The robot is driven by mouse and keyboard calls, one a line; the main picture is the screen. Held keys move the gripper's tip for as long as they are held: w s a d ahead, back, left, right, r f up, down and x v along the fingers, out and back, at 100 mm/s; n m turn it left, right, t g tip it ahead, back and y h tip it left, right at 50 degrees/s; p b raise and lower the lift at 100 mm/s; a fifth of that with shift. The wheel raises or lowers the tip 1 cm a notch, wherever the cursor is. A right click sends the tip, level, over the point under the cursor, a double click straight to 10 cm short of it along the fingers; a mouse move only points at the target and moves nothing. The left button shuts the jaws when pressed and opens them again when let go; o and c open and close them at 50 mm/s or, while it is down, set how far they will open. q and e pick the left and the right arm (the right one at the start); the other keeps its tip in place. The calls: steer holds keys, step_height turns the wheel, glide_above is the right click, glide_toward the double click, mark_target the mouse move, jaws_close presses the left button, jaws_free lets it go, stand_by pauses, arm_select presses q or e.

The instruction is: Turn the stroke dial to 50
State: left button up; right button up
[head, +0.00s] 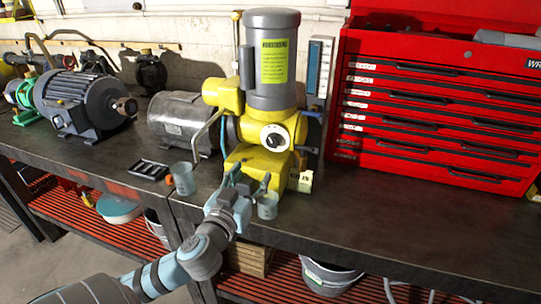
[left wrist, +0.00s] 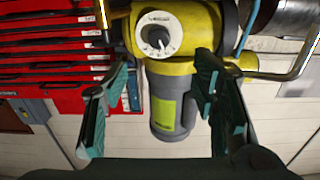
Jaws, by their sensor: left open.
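The stroke dial (head: 275,138) is a round white face with a dark knob on the front of the yellow pump (head: 245,160). A grey upright motor (head: 272,90) with a yellow-green label tops the pump. My left gripper (head: 249,178) is low in front of the pump's base, below the dial, its fingers pointing up. It is open and empty. In the left wrist view the scene is upside down; the dial (left wrist: 157,38) sits ahead of the spread fingers (left wrist: 163,70), apart from them. The dial's numbers are too small to read. My right gripper is not in view.
Grey cups (head: 184,178) stand near the bench's front edge, one (head: 267,206) beside my left gripper. A red tool chest (head: 430,115) stands right of the pump. A metal cylinder (head: 180,124) and grey motor (head: 82,100) lie left. The bench's front right (head: 400,220) is clear.

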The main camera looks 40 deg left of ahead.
mark_target(272, 144)
arm_select(q)
steer(key=x, duration=1.4)
steer(key=shift+w+r, duration=0.1)
steer(key=shift+w, duration=0.05)
steer(key=c, duration=1.2)
steer(key=shift+o, duration=0.2)
steer(key=m+p, duration=0.1)
steer(key=m, duration=0.1)
steer(key=m+p, duration=0.1)
steer(key=p, duration=0.1)
steer(key=shift+r+m, duration=0.25)
steer(key=shift+m, duration=0.15)
steer(key=shift+f+m+p, duration=0.1)
steer(key=shift+m+p, duration=0.25)
steer(key=shift+m, duration=0.15)
steer(key=shift+f, duration=0.15)
steer(key=o, duration=1.2)
steer(key=shift+c, duration=0.2)
